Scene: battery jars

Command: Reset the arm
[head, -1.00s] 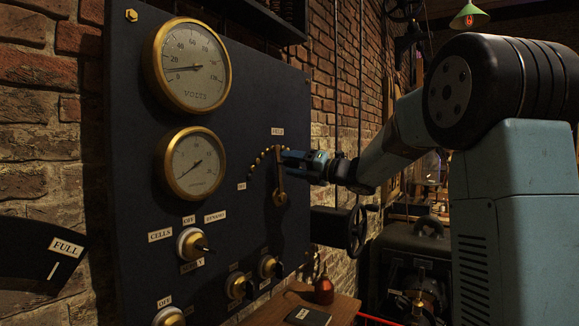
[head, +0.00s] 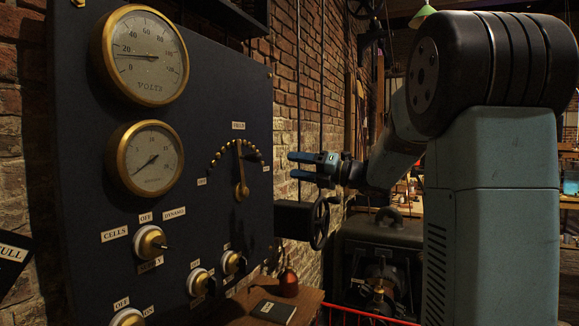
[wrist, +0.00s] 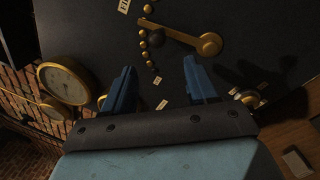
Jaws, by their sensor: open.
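My gripper (head: 308,167) is open and empty in the head view, its blue fingers pointing left toward the dark switchboard (head: 75,140). It is to the right of the brass field lever (head: 240,175) and clear of it. The lever stands about upright among an arc of brass studs. In the wrist view my gripper (wrist: 158,85) shows two blue fingers apart with nothing between them, and the brass lever (wrist: 185,38) lies beyond the fingertips. My blue arm reaches in from the right.
The volts gauge (head: 143,60) and a lower gauge (head: 148,160) are on the board above several knobs. A handwheel (head: 321,222) is below my gripper.

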